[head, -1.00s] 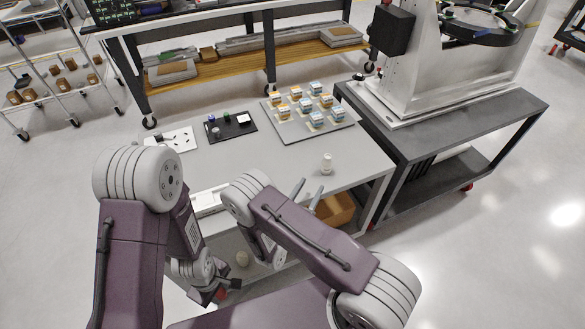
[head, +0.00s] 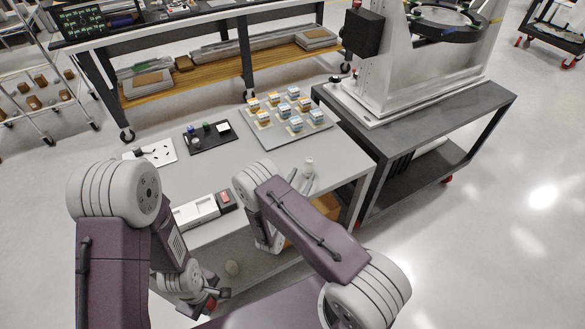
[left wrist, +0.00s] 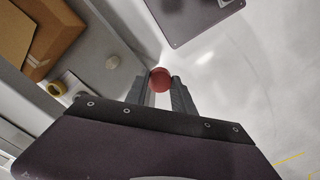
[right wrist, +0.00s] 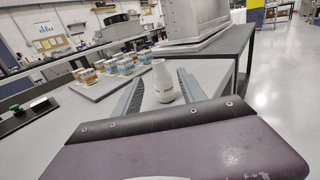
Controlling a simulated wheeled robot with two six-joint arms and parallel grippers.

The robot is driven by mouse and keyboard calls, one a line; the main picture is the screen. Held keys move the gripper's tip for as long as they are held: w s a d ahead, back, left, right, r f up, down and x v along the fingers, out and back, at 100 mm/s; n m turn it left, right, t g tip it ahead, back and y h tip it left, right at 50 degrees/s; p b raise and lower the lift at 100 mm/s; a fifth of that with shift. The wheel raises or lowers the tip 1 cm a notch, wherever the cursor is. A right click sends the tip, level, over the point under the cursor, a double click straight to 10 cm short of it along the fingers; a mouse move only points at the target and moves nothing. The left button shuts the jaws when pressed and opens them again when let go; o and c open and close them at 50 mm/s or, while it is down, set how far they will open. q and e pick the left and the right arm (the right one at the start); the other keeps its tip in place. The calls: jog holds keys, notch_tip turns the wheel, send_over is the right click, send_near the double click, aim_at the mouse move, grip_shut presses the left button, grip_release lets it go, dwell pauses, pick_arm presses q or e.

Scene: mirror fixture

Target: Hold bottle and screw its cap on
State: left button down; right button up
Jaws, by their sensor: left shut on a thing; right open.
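The white bottle (head: 308,165) stands upright on the grey table near its right front edge. In the right wrist view the bottle (right wrist: 163,84) has a narrow neck and no red cap on top. My right gripper (head: 301,176) is open, its fingers pointing at the bottle; in the right wrist view they lie on either side of it, and contact cannot be told. My left gripper (head: 212,298) is low in front of the table, shut on a round red cap (left wrist: 160,84) at its fingertips. The cap's underside is hidden.
A tray (head: 262,137) with several small boxes stands behind the bottle. A black tray (head: 213,144), a white plate (head: 163,158) and a pale holder (head: 195,211) lie to the left. A cardboard box (left wrist: 25,38) is below the tabletop. A dark machine bench (head: 400,120) stands at right.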

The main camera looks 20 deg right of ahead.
aim_at(308, 164)
jog(key=p+x, duration=0.1)
jog(key=x, duration=0.4)
jog(key=shift+w+d+r, duration=0.1)
jog(key=shift+r, duration=0.05)
jog(key=shift+c, duration=0.2)
grip_shut()
